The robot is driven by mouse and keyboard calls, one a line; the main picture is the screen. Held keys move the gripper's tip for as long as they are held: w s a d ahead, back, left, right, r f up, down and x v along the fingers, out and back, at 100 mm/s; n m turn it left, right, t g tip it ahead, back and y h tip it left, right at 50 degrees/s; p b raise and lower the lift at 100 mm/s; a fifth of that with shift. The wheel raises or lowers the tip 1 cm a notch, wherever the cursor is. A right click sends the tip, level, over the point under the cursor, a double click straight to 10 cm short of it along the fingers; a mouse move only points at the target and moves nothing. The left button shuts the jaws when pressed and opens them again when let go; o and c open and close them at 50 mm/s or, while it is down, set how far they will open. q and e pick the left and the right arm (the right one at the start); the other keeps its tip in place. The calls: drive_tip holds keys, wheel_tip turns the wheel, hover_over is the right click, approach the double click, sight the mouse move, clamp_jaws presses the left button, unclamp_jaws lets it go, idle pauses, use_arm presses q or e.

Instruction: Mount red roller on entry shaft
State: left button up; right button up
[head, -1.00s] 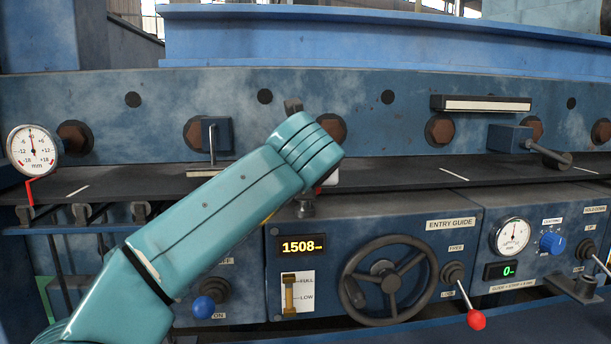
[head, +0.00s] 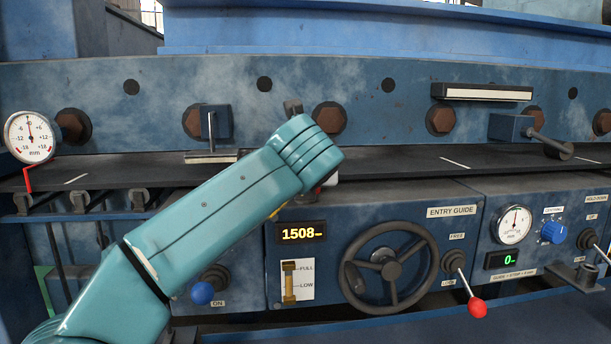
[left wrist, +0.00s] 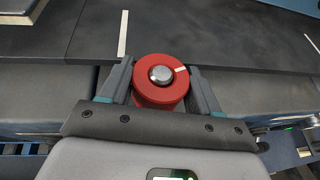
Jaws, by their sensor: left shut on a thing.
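The red roller (left wrist: 146,94) is held upright between the two fingers of my left gripper (left wrist: 160,88), one on each side. A round metal end shows in the roller's centre, with a white mark on its top face. I cannot tell if this metal is the entry shaft or part of the roller. In the head view my own arm hides most of the gripper and roller; only a small bit of red (head: 317,190) shows beside the wrist. The entry shaft cannot be made out there. My right gripper is not in view.
A dark steel strip (head: 420,161) runs across the machine. Below it is the entry guide panel with a handwheel (head: 385,268), a red-knobbed lever (head: 477,307) and a display reading 1508 (head: 301,232). A dial gauge (head: 29,137) stands at left.

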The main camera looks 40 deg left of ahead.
use_arm(q)
drive_tip(key=shift+f, duration=0.25)
drive_tip(key=o, duration=1.3)
drive_tip(key=shift+c, duration=0.2)
drive_tip(key=v, duration=1.6)
drive_tip(key=shift+d, duration=0.2)
drive_tip(key=shift+r, duration=0.1)
drive_tip(key=shift+s, duration=0.1)
